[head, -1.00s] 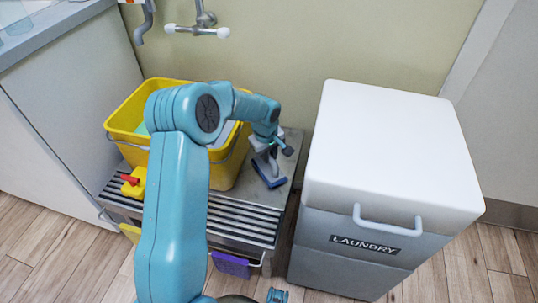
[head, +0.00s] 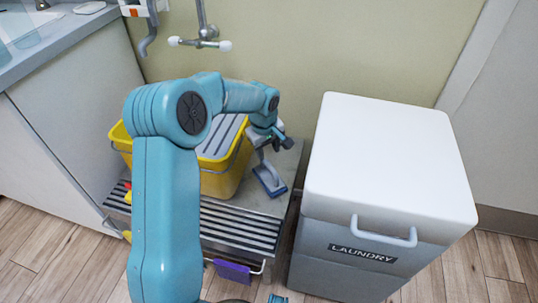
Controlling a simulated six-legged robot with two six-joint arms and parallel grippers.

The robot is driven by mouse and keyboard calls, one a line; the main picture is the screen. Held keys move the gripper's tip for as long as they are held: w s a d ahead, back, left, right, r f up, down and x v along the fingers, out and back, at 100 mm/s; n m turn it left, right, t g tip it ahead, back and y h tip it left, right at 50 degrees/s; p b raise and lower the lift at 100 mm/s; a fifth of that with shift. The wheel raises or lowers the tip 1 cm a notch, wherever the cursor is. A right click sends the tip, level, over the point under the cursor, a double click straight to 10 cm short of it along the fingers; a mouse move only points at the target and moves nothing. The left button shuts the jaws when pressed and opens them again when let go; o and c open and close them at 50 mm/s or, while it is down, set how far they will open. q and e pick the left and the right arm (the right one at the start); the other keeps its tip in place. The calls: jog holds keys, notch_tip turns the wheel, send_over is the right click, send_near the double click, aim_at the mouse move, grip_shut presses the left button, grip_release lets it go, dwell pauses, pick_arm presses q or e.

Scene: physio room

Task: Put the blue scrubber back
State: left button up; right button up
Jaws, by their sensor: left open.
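The blue scrubber (head: 270,180) lies on the right end of the grey metal bench (head: 284,164), right of the yellow bucket. Its blue rim surrounds a paler middle. My left gripper (head: 266,149) hangs just above the scrubber's far end, pointing down, with its jaws open. My arm and the gripper body hide part of the jaws, and I cannot tell whether a finger touches the scrubber.
The yellow bucket (head: 222,184) with a grey grooved insert stands on the bench, partly behind my arm. A white-topped laundry bin (head: 385,160) stands close on the right. A purple cloth (head: 232,270) hangs at the bench front. Taps (head: 205,42) jut from the wall.

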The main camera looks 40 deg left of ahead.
pick_arm(q)
jog(key=r, duration=0.3)
jog(key=shift+s+d+r+p, duration=0.15)
jog(key=shift+s+r+p, duration=0.1)
jog(key=shift+s+p, duration=0.05)
dwell(0.3)
